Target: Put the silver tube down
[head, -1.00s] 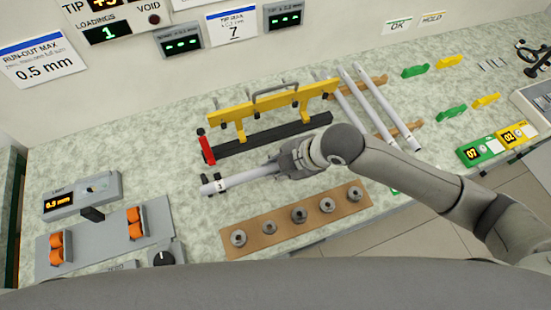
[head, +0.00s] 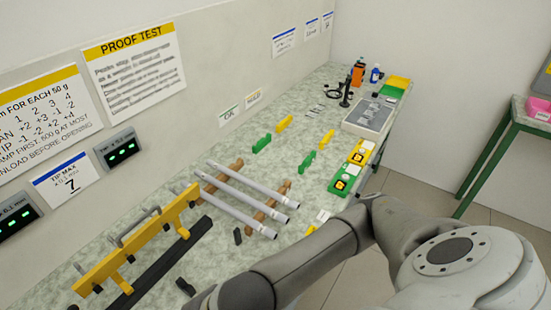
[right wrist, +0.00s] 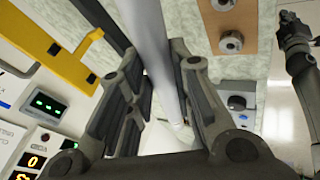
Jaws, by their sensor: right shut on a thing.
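The silver tube (right wrist: 150,45) runs from the top edge of the right wrist view down between the fingers of my right gripper (right wrist: 165,105). That gripper is shut on it, with dark finger pads on both sides. The tube's far end is cut off by the picture. In the head view my right arm comes in from the lower right, and its gripper and the held tube are out of sight. A dark jointed part, likely my left gripper (right wrist: 292,28), shows at the right of the wrist view; its jaws are unclear.
In the head view, several similar tubes (head: 252,183) lie across wooden rests (head: 219,178). A yellow frame with a handle (head: 120,255) and a black bar (head: 165,262) stand nearer. Green and yellow blocks (head: 306,162) lie farther along. A wooden strip (right wrist: 233,22) holds round metal pieces.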

